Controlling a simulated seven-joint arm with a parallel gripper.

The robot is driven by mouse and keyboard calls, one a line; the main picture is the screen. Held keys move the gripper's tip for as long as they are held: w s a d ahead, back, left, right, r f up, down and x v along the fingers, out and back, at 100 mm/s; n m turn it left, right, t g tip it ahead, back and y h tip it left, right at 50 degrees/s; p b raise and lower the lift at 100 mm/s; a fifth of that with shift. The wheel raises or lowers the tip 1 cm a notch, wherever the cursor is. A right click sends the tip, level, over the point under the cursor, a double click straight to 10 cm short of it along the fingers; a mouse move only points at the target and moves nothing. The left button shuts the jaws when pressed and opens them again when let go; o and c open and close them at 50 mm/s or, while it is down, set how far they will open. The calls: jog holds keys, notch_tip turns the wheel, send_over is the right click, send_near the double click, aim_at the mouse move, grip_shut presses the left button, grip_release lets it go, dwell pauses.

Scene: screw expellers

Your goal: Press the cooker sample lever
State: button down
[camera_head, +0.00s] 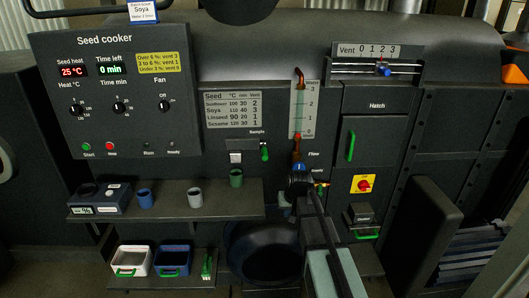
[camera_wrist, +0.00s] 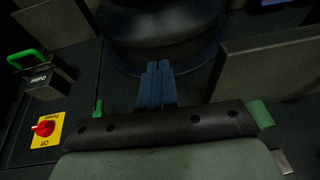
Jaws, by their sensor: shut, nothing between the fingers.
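The cooker sample lever (camera_head: 264,151) is a small green lever on the cooker front, under the "Sample" label. It hangs down, to the right of a white spout (camera_head: 236,157). I cannot make out the sample lever in the wrist view.
A dark round bowl (camera_head: 264,252) is lower down. A red power switch (camera_head: 363,185) and the green hatch handle (camera_head: 351,146) are to the right.

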aim_at(266, 152)
jog(key=w+a+r+t+y, duration=0.1)
jog(key=w+r, duration=0.3)
jog(key=r, duration=0.6)
jog(key=w+a+r+m+t+y, duration=0.1)
jog(key=w+a+r, duration=0.2)
jog(key=r, duration=0.7)
jog(key=w+a+r+t+y, duration=0.1)
jog(key=w+a+r+y, duration=0.1)
jog(key=w+r, duration=0.5)
notch_tip(266, 152, up, 3)
jog(key=shift+w+a+r+m+t, duration=0.2)
jog(key=shift+w+a+m+t, duration=0.1)
jog(key=shift+a+m, duration=0.15)
jog(key=shift+f, duration=0.1)
jog(key=shift+f, duration=4.3)
